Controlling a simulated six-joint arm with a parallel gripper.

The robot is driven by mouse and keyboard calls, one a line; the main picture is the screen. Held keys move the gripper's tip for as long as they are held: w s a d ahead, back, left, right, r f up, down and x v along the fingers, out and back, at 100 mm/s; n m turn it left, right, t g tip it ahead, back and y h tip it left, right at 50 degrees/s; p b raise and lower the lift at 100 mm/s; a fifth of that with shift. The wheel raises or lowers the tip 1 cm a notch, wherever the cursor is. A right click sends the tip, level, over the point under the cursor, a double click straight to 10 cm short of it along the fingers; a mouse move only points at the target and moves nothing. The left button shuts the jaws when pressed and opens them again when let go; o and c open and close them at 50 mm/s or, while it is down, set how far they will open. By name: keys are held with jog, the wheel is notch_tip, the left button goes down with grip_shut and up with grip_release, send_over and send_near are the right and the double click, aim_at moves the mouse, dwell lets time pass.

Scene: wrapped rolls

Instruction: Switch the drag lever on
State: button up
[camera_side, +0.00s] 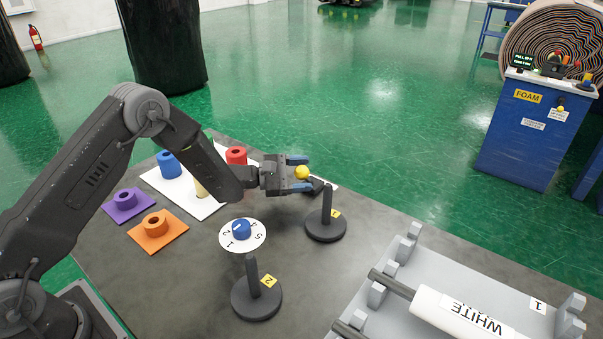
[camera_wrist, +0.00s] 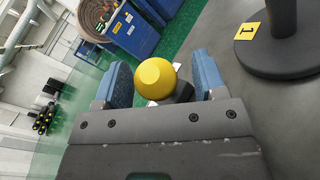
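The drag lever appears as a yellow ball knob (camera_side: 302,172) on a dark mount (camera_side: 318,184) at the table's far edge. The knob also shows in the wrist view (camera_wrist: 156,78). My gripper (camera_side: 304,173) is open, with its blue fingers on either side of the knob. In the wrist view my gripper (camera_wrist: 162,80) shows a gap between the knob and the right finger; the left finger is very close to it. The lever's shaft is mostly hidden, and I cannot tell its on or off marking.
A black post on a round base (camera_side: 326,226), tagged 1, stands close to my gripper, with another post (camera_side: 256,298) tagged 2 nearer. Coloured rings and pads (camera_side: 158,225) sit left. A grey rack (camera_side: 410,318) holds a white roll (camera_side: 465,312).

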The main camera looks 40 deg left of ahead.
jog(key=shift+r, duration=0.1)
jog(key=v, duration=0.5)
jog(key=shift+a, duration=0.1)
notch_tip(320, 180, up, 7)
dwell(0.3)
jog(key=s+d+r+m+g+y, duration=0.1)
jog(key=s+d+r+m+g, duration=0.5)
jog(key=s, duration=0.3)
jog(key=s+d+r+m+g, duration=0.4)
jog(key=s+r+m, duration=0.25)
jog(key=s, duration=0.25)
jog(key=s+a+f+m+t+y, duration=0.1)
jog(key=s+a+m+y, duration=0.3)
jog(key=s, duration=0.4)
jog(key=s+a+m+t+y, duration=0.2)
jog(key=s+a+m+y, duration=0.2)
jog(key=s+y, duration=0.3)
jog(key=shift+s+a+f, duration=0.3)
jog(key=shift+s+f, duration=0.05)
jog(key=shift+s, duration=0.7)
